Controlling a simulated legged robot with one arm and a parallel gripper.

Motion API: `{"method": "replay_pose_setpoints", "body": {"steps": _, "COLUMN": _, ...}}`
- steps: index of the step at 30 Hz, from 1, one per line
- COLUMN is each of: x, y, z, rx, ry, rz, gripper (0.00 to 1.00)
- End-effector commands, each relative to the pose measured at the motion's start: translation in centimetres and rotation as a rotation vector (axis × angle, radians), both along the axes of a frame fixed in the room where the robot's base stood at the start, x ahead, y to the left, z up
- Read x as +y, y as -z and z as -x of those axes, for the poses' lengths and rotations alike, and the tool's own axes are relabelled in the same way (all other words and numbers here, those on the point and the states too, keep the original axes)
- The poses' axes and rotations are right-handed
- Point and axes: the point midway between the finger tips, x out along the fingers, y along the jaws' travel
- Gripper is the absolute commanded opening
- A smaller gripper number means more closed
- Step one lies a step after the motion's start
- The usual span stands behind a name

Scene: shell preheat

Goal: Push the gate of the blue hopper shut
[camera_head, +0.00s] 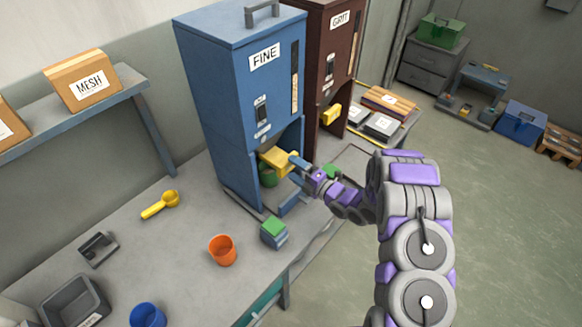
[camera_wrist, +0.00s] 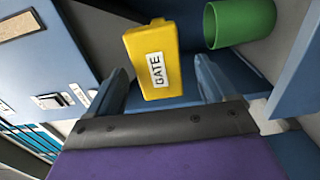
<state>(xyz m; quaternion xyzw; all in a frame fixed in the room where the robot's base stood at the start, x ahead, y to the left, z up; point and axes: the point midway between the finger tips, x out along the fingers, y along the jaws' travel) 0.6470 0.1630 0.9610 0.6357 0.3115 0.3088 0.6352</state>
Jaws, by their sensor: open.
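The blue hopper (camera_head: 240,100) labelled FINE stands on the bench in the head view, and part of its body shows in the wrist view (camera_wrist: 60,55). Its yellow gate (camera_head: 276,160) sticks out at the front opening. In the wrist view the gate (camera_wrist: 152,58), labelled GATE, lies ahead of and between my gripper's fingers. My gripper (camera_head: 293,172) is open at the hopper's front, and its two fingers also show in the wrist view (camera_wrist: 163,85). I cannot tell whether a finger touches the gate. A green cup (camera_wrist: 238,22) stands under the hopper, partly hidden in the head view.
The brown GRIT hopper (camera_head: 330,70) stands right of the blue one. A green-topped block (camera_head: 273,232), an orange cup (camera_head: 222,250), a yellow scoop (camera_head: 161,204) and a blue cup (camera_head: 147,315) are on the bench (camera_head: 185,240). Open floor (camera_head: 490,200) lies to the right.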

Motion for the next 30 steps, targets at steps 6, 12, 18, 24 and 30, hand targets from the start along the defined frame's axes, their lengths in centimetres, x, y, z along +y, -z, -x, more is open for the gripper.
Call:
{"method": "replay_pose_setpoints", "body": {"steps": 6, "x": 1.7, "y": -0.1, "z": -1.2, "rx": -0.003, "ry": -0.002, "rz": 0.000, "gripper": 0.84}}
{"method": "replay_pose_setpoints", "body": {"steps": 12, "x": 1.9, "y": -0.1, "z": -1.5, "rx": -0.003, "ry": 0.001, "rz": -0.001, "gripper": 0.84}}
{"method": "replay_pose_setpoints", "body": {"steps": 18, "x": 1.8, "y": -0.1, "z": -1.5, "rx": -0.003, "ry": 0.000, "rz": 0.000, "gripper": 0.80}}
{"method": "replay_pose_setpoints", "body": {"steps": 24, "x": 1.9, "y": -0.1, "z": -1.4, "rx": -0.003, "ry": 0.000, "rz": 0.000, "gripper": 0.61}}
{"method": "replay_pose_setpoints", "body": {"steps": 30, "x": 1.8, "y": 0.0, "z": -1.4, "rx": -0.001, "ry": 0.000, "rz": 0.001, "gripper": 0.42}}
